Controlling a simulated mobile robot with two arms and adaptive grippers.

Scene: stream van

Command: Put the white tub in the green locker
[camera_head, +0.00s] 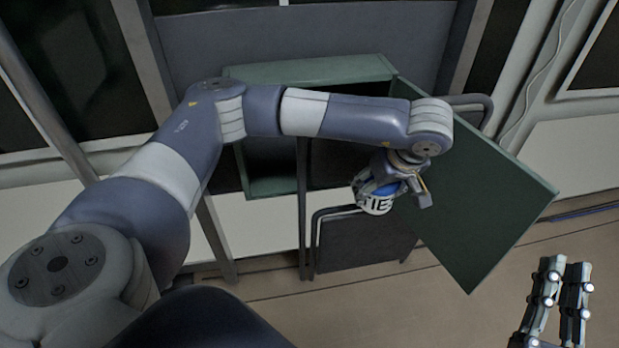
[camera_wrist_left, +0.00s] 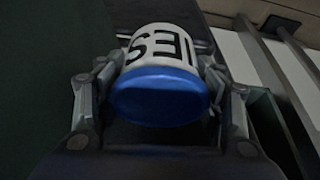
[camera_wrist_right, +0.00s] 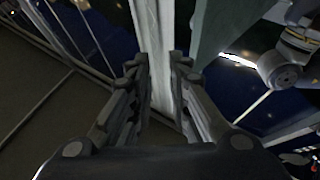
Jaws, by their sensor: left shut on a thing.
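The white tub (camera_head: 376,205) has dark lettering and a blue end. My left gripper (camera_head: 388,188) is shut on it and holds it in the air in front of the locker's open door. In the left wrist view the tub (camera_wrist_left: 158,45) sits between both fingers, its blue end toward the camera. The green locker (camera_head: 310,70) stands at the back with its door (camera_head: 475,200) swung open to the right. My left arm hides much of its opening; the inside is dark. My right gripper (camera_head: 562,275) is open and empty at lower right, its fingers apart in the right wrist view (camera_wrist_right: 158,75).
A dark folded seat or panel (camera_head: 365,240) with a tube frame is below the locker. Upright posts (camera_head: 302,210) stand in front of the locker. The open door takes up room between my two grippers. The floor (camera_head: 400,310) at the front is clear.

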